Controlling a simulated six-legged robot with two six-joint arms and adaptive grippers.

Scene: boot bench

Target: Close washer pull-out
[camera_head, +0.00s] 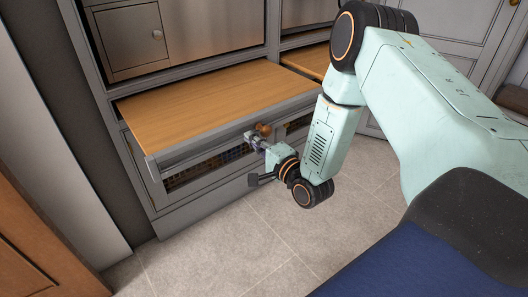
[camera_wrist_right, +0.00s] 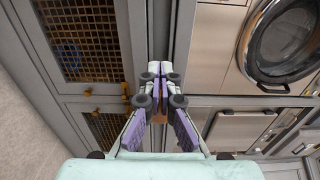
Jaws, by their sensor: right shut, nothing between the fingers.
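The washer pull-out (camera_head: 215,92) is a wooden board with a grey front rail, and it sticks out of the grey cabinet. A brown knob (camera_head: 264,129) shows at its front, right of the middle. My right gripper (camera_head: 252,139) is at the front rail beside this knob; whether it touches is unclear. In the right wrist view, the right gripper's fingers (camera_wrist_right: 160,73) are together, with nothing visible held at the tips. A small brown piece shows behind the fingers, mostly hidden. My left gripper is in neither view.
A steel panel with a small door (camera_head: 128,38) is above the pull-out. A second wooden board (camera_head: 310,60) shows to the right. A round washer door (camera_wrist_right: 284,42) and mesh-fronted doors (camera_wrist_right: 82,38) show in the wrist view. The tiled floor (camera_head: 215,250) in front is clear.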

